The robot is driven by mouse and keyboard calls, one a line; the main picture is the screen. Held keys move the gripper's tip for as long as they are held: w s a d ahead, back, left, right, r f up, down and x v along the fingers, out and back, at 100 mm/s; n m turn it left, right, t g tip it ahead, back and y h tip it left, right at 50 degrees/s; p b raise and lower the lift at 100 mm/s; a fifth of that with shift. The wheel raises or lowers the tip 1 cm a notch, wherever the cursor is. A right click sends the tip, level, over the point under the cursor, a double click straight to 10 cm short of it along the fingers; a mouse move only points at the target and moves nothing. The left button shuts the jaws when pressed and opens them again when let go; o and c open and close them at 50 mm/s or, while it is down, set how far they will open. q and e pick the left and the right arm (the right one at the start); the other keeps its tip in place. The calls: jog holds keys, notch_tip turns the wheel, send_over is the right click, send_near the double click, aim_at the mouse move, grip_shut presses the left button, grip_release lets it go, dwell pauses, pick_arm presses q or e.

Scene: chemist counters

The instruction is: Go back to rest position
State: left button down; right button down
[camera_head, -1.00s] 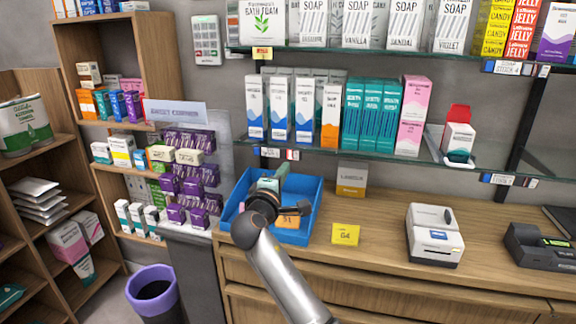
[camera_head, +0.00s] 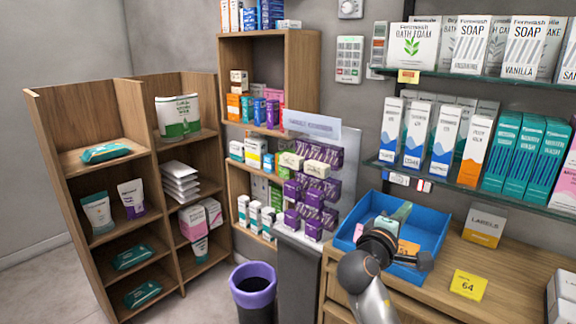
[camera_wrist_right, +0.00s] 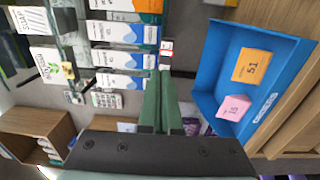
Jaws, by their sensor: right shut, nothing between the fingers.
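My right gripper (camera_head: 400,212) is above the blue tray (camera_head: 432,226) on the wooden counter, with its green fingers pointing away from me. In the right wrist view the two green fingers (camera_wrist_right: 162,103) are together with nothing held between them. The tray (camera_wrist_right: 277,39) lies to the right of the fingers there, apart from them. Inside it are an orange card marked 51 (camera_wrist_right: 253,66) and a pink card marked 15 (camera_wrist_right: 234,107). My right wrist hides part of the tray in the head view. My left gripper is not in view.
Glass shelves with boxes (camera_head: 475,143) stand behind the counter. A labels box (camera_head: 483,226) and a yellow 64 card (camera_head: 468,285) are right of the tray. A purple-rimmed bin (camera_head: 253,283) and a wooden shelf unit (camera_head: 150,205) stand to the left. Floor shows at lower left.

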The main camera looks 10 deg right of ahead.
jog(key=s+a+f+y, duration=0.2)
jog(key=f+y, duration=0.1)
jog(key=f, duration=0.5)
jog(key=s+a+f+n+y+p, duration=0.1)
jog(key=s+a+f+y, duration=0.15)
jog(key=f, duration=0.55)
jog(key=s+a+f+y, duration=0.2)
jog(key=a+f+y, duration=0.15)
jog(key=f, duration=0.45)
jog(key=s+a+f+m+g+y, duration=0.1)
jog(key=s+a+f+m+y, duration=0.1)
jog(key=s, duration=0.5)
jog(key=s+a+f+m+y+p, duration=0.1)
jog(key=s+a+f+m+y, duration=0.1)
jog(key=s+f, duration=0.5)
jog(key=s+a+f+m+g+y, duration=0.1)
jog(key=s+a+f+m+y, duration=0.2)
jog(key=s, duration=0.6)
notch_tip(320, 180, down, 2)
jog(key=shift+a+f+g+p, duration=0.1)
jog(key=shift+a+g+p, duration=0.25)
jog(key=shift+a, duration=0.45)
